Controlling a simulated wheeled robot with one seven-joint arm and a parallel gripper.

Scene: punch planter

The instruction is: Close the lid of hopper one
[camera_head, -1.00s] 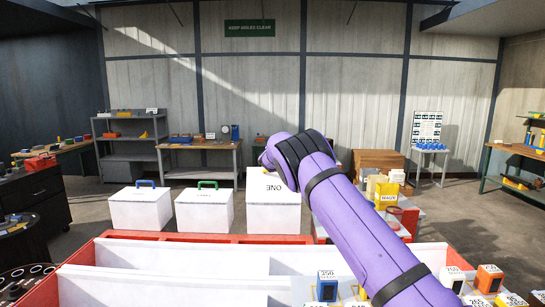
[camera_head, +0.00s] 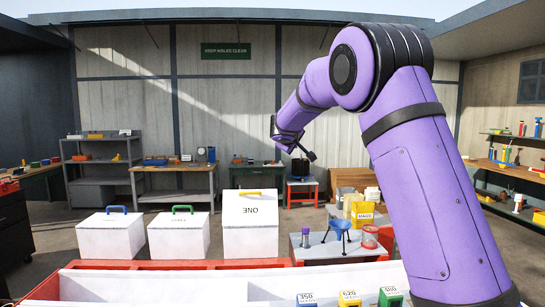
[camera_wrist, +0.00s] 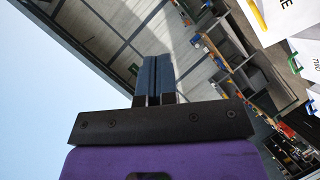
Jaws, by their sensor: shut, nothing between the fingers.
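Hopper one (camera_head: 250,243) is a white box at the right end of a row of three. Its lid (camera_head: 250,210), marked ONE upside down and with a yellow handle (camera_head: 250,193), slopes up towards the back and stands higher than the two neighbouring lids, so it looks raised. The lid (camera_wrist: 290,15) and its yellow handle (camera_wrist: 257,14) also show at the top right of the wrist view. My gripper (camera_head: 311,156) is in the air above and right of hopper one, apart from it. In the wrist view its dark fingers (camera_wrist: 157,60) are together and empty.
Two white hoppers with a green handle (camera_head: 182,209) and a blue handle (camera_head: 116,209) stand left of hopper one. A low table (camera_head: 345,253) with a blue funnel (camera_head: 340,226) and a red jar (camera_head: 370,236) is to its right. A red-edged white bin (camera_head: 180,284) lies in front.

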